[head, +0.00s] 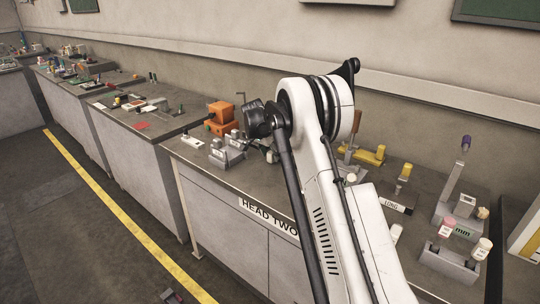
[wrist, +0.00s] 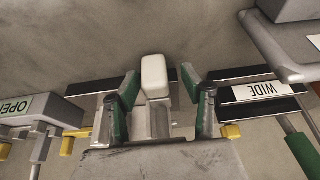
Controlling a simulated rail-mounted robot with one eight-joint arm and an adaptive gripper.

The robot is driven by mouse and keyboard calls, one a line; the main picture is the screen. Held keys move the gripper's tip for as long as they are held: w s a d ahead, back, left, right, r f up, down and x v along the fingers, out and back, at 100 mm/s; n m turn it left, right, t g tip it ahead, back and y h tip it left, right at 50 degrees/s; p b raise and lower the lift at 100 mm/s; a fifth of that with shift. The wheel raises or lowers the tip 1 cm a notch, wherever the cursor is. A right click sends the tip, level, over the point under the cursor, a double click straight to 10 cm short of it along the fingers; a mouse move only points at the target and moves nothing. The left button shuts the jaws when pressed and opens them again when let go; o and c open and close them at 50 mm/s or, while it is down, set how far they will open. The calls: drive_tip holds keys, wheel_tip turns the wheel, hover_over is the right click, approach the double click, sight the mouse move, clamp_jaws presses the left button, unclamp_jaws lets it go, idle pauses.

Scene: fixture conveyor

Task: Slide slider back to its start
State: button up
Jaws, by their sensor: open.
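In the wrist view, a pale rounded block (wrist: 155,77) stands on a grey piece between dark bars; it looks like the slider's knob, though I cannot be sure. My gripper (wrist: 160,82) is open, its two green-padded fingers on either side of the block. A gap shows on each side; the right one is wider. I cannot see any contact.
In the wrist view, a WIDE label (wrist: 259,91) is at right and an OPEN label (wrist: 15,107) at left, with grey fixtures nearby. In the head view, an orange box (head: 222,117) and a grey fixture with bottles (head: 447,262) stand on the bench.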

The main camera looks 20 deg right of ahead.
drive_tip(key=v, duration=1.2)
drive_tip(key=s+a+r+n+t+y, duration=0.1)
drive_tip(key=s+a+r+n, duration=0.15)
drive_tip(key=s+r, duration=0.4)
drive_tip(key=s+a+r+n+t, duration=0.1)
drive_tip(key=s+a+r+n, duration=0.2)
drive_tip(key=s, duration=0.6)
drive_tip(key=s+a+r+n+y, duration=0.1)
drive_tip(key=s+a+r, duration=0.35)
drive_tip(key=s, duration=0.35)
drive_tip(key=s+a+f+n+t, duration=0.1)
drive_tip(key=s+a+f+n, duration=0.1)
drive_tip(key=s, duration=0.6)
drive_tip(key=s+a+f+n+t+y, duration=0.1)
drive_tip(key=s+a+f+n, duration=0.1)
drive_tip(key=s, duration=0.7)
drive_tip(key=s+a+f+n+t+y, duration=0.1)
drive_tip(key=s+f, duration=0.3)
drive_tip(key=s, duration=0.5)
drive_tip(key=shift+s+a+n, duration=0.25)
drive_tip(key=shift+a+n, duration=0.2)
drive_tip(key=shift+a, duration=0.35)
